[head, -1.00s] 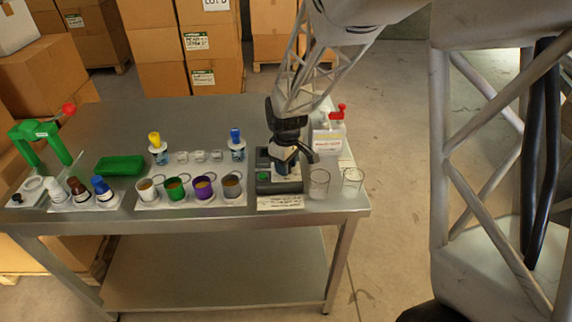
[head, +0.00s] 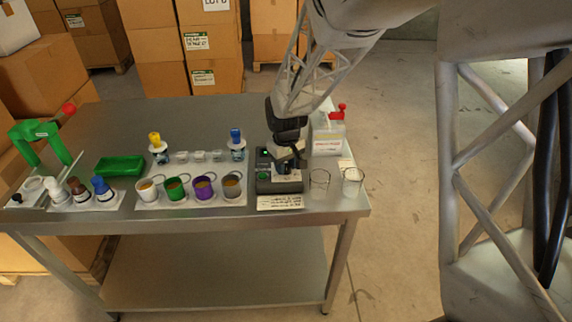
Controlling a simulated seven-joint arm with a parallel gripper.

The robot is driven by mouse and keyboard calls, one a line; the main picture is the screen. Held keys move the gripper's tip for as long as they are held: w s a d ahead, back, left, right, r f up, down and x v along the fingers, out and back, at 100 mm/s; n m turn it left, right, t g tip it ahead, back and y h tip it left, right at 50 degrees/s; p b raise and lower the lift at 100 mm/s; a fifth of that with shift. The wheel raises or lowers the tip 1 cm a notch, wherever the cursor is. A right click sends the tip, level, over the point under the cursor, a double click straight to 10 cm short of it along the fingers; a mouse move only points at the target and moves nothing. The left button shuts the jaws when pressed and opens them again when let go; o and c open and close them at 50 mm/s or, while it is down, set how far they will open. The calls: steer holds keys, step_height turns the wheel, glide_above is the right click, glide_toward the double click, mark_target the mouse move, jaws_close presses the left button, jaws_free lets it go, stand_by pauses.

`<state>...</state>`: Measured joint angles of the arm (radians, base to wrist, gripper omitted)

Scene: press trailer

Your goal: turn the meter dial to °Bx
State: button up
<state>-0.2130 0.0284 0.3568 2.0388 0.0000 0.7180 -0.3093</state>
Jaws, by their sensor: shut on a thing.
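The meter (head: 279,186) is a dark grey box with a small green area on its left side, near the right end of the steel table. My gripper (head: 286,160) is directly over the meter, pointing down, with its fingers at the meter's top. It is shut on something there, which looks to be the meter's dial. The fingers hide the dial, so its pointer and the °Bx mark cannot be read. A small card with handwriting (head: 280,203) lies in front of the meter; its text is too small to read.
Two clear glass beakers, one (head: 319,180) and another (head: 352,181), stand just right of the meter. A white container with red tops (head: 327,134) stands behind them. Several coloured cups, one purple (head: 204,188), stand to the left. The table's back left (head: 120,120) is clear.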

mark_target(286, 166)
steer(key=o, duration=0.9)
steer(key=shift+r, duration=0.1)
steer(key=shift+r, duration=3.8)
steer(key=shift+r, duration=0.15)
